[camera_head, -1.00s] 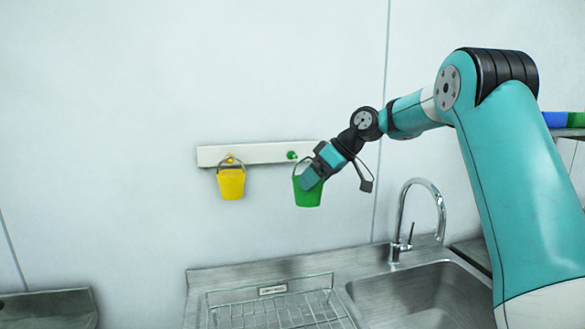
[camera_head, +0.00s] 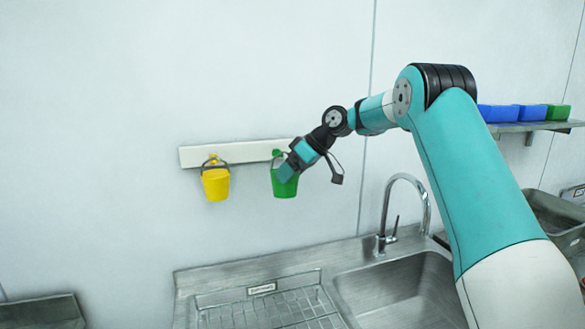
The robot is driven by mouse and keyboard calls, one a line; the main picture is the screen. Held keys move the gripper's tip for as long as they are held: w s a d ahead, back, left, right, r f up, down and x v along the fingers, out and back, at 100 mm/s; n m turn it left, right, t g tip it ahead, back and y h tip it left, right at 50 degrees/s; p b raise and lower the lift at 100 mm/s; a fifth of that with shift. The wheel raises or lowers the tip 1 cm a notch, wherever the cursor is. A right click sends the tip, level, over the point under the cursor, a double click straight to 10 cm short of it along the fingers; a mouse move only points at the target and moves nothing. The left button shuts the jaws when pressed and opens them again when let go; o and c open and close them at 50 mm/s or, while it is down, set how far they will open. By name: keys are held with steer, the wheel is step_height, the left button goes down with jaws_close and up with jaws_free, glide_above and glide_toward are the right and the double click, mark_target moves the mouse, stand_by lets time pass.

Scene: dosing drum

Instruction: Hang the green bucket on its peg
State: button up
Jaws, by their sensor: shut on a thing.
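The green bucket (camera_head: 285,188) is upright in front of the wall, below the right end of the white peg rail (camera_head: 235,153). My gripper (camera_head: 288,171) is shut on the green bucket at its upper right side and hides part of its rim. The green peg (camera_head: 277,153) shows just above the bucket. The bucket's handle rises to the peg; I cannot tell whether it is looped over it or only in front of it.
A yellow bucket (camera_head: 215,184) hangs on the rail's left peg. Below are a sink (camera_head: 400,292) with a curved tap (camera_head: 405,180) and a wire drainer (camera_head: 270,309). A shelf (camera_head: 535,126) with blue and green bins is at the right. The wall left of the rail is clear.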

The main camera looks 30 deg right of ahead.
steer(key=shift+w+d+p, duration=0.25)
steer(key=shift+w+p, duration=0.9)
steer(key=shift+p, duration=0.3)
steer(key=shift+w+d+p, duration=0.2)
steer(key=shift+w+p, duration=0.9)
steer(key=shift+p, duration=0.3)
steer(key=shift+w+d+f+p, duration=0.15)
steer(key=shift+w+f+p, duration=0.5)
steer(key=shift+p, duration=0.4)
steer(key=shift+w, duration=0.1)
steer(key=o, duration=0.9)
steer(key=shift+c, duration=0.2)
steer(key=shift+d+r, duration=0.1)
